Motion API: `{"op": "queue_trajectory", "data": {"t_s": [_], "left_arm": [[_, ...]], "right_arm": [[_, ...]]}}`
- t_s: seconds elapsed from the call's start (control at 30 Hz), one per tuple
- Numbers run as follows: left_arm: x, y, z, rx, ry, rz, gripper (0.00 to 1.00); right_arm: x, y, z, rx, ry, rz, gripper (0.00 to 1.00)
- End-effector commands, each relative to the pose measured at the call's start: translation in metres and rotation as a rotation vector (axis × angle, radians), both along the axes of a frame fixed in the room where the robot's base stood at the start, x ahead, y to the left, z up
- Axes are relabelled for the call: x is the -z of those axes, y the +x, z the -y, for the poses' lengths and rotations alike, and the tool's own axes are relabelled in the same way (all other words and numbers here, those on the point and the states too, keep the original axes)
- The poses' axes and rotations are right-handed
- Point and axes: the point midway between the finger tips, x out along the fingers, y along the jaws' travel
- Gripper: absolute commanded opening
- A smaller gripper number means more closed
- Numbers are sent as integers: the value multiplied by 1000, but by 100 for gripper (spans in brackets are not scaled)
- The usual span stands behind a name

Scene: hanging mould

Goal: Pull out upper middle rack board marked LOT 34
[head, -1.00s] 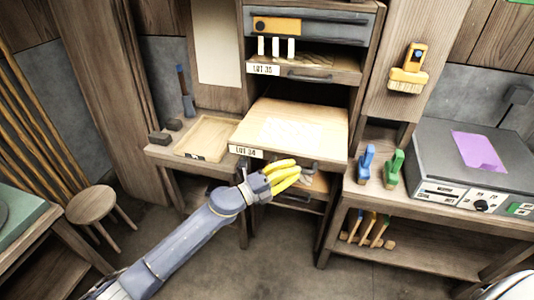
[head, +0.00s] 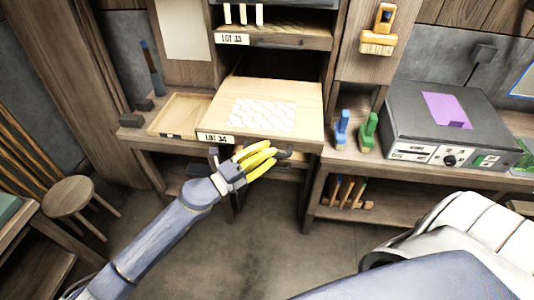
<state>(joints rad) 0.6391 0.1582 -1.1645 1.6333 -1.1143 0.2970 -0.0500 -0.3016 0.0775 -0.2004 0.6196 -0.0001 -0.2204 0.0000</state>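The LOT 34 board (head: 310,115) is a pale wooden board in the middle rack, jutting out towards me, with a patch of white pieces (head: 262,114) on top. Its white label (head: 216,138) is on the left of its front edge. A dark handle (head: 284,153) shows under that edge. My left gripper (head: 268,158), with yellow fingers, is at the handle just below the front edge. The fingers hide part of the handle, so I cannot tell whether they are closed around it. My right gripper is out of view; part of my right arm shows at bottom right.
Above is another labelled board (head: 275,38) with white uprights. A shallow wooden tray (head: 152,124) sits left. Blue (head: 341,130) and green (head: 367,132) handled tools and a grey machine (head: 440,115) stand right. A stool (head: 68,195) is at left. The floor in front is clear.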

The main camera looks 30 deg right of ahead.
Motion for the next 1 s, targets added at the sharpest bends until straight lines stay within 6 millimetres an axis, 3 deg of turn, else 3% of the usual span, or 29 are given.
{"op": "queue_trajectory", "data": {"t_s": [0.13,0.53,1.0], "left_arm": [[1,0,0,-1,2,-1,36],[4,0,-10,-2,3,-3,36],[14,-10,-86,-3,4,-2,36]], "right_arm": [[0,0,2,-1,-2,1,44],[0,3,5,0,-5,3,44],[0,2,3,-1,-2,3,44]]}}
